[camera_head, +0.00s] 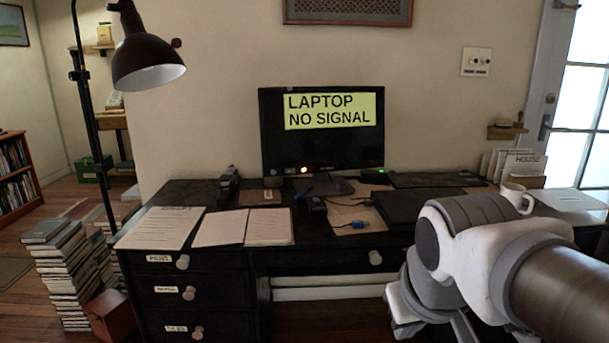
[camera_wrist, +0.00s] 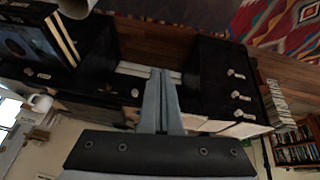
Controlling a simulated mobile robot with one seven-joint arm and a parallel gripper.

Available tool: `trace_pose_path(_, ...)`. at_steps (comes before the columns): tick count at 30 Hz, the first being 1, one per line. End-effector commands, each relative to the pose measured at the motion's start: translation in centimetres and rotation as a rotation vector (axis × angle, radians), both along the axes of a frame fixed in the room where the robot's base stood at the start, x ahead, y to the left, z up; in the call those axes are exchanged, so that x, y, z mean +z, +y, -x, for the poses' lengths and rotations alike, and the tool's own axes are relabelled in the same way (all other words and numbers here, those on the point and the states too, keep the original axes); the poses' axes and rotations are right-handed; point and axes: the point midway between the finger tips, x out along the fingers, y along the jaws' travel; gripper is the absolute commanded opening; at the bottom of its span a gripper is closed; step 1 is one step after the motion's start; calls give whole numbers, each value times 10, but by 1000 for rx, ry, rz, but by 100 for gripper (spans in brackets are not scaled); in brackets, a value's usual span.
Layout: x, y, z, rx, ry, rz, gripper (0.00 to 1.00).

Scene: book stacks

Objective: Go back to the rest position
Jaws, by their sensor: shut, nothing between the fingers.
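My gripper (camera_wrist: 161,72) shows in the wrist view with its two grey fingers together and nothing between them. It is in the air in front of the dark desk; the gap to the desk is hard to judge. In the head view my white and grey arm fills the lower right, in front of the desk's right part, and the fingertips cannot be made out there. The black desk (camera_head: 345,253) has drawers with round knobs at its left, and the drawers look shut.
On the desk are a monitor (camera_head: 322,150) with a yellow "LAPTOP NO SIGNAL" label, papers (camera_head: 243,228), a closed dark laptop (camera_head: 408,204) and a white mug (camera_head: 517,197). A lamp (camera_head: 148,62) hangs at upper left. Book stacks (camera_head: 66,275) stand on the floor left of the desk.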

Motion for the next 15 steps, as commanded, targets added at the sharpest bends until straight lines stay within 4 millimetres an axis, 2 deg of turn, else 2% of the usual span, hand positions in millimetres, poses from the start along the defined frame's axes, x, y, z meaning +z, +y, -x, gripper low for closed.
trace_pose_path(1, -6, -2, 13, -20, -12, -21, 0)
trace_pose_path(7, -28, -5, 54, -94, -45, -111, 0)
trace_pose_path(9, -2, -5, 53, -96, -42, -113, 0)
trace_pose_path(15, 42, -5, 52, -95, -40, -111, 0)
